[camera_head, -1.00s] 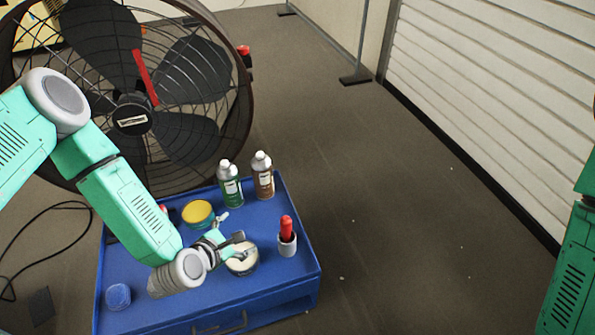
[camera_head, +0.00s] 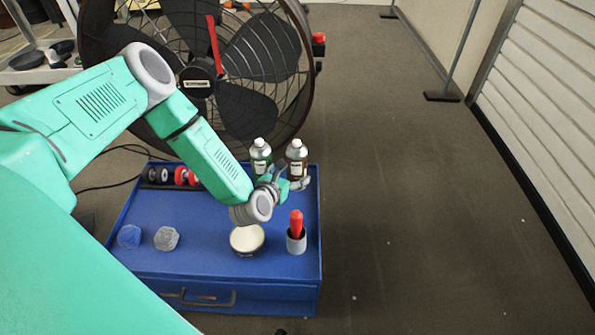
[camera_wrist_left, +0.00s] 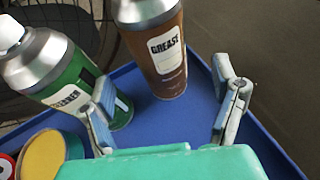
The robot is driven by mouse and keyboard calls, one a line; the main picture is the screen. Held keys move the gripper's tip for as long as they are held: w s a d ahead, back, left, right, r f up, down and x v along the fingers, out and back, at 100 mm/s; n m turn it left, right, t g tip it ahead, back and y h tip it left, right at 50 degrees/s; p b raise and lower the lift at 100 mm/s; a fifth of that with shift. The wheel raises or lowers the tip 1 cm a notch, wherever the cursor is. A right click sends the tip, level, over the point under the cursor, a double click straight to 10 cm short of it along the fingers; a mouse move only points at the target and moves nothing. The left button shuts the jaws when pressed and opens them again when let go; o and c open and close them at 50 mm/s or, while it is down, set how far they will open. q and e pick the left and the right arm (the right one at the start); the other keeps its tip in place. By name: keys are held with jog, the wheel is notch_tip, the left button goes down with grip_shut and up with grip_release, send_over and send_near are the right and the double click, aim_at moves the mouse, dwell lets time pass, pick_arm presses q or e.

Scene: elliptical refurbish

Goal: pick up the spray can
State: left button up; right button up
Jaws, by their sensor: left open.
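Two spray cans stand upright at the back right of the blue toolbox top. The green can (camera_head: 261,155) is labelled as a cleaner; the brown can (camera_head: 297,152) reads GREASE. My left gripper (camera_head: 290,178) is open and empty, just in front of the cans. In the left wrist view, the brown can (camera_wrist_left: 162,50) stands ahead between the spread fingers (camera_wrist_left: 164,82), with no finger seen closed on it. The green can (camera_wrist_left: 60,72) is left of it, partly behind the left finger; I cannot tell if they touch.
The blue toolbox (camera_head: 200,255) also bears a round tin (camera_head: 247,239), a red-topped item in a grey cup (camera_head: 297,238) and red-and-black wheels (camera_head: 182,176). A large fan (camera_head: 245,60) stands close behind. Floor to the right is clear.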

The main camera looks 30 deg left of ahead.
pick_arm(q)
jog(key=shift+w+d, duration=0.1)
jog(key=shift+w, duration=0.2)
jog(key=shift+w+f, duration=0.1)
jog(key=shift+w, duration=0.2)
jog(key=x, duration=0.1)
jog(key=b+x, duration=0.1)
jog(key=x, duration=0.1)
jog(key=b+x, duration=0.1)
jog(key=x, duration=0.1)
jog(key=shift+a+f, duration=0.1)
jog(key=shift+a, duration=0.3)
jog(key=shift+d, duration=0.25)
jog(key=c, duration=1.4)
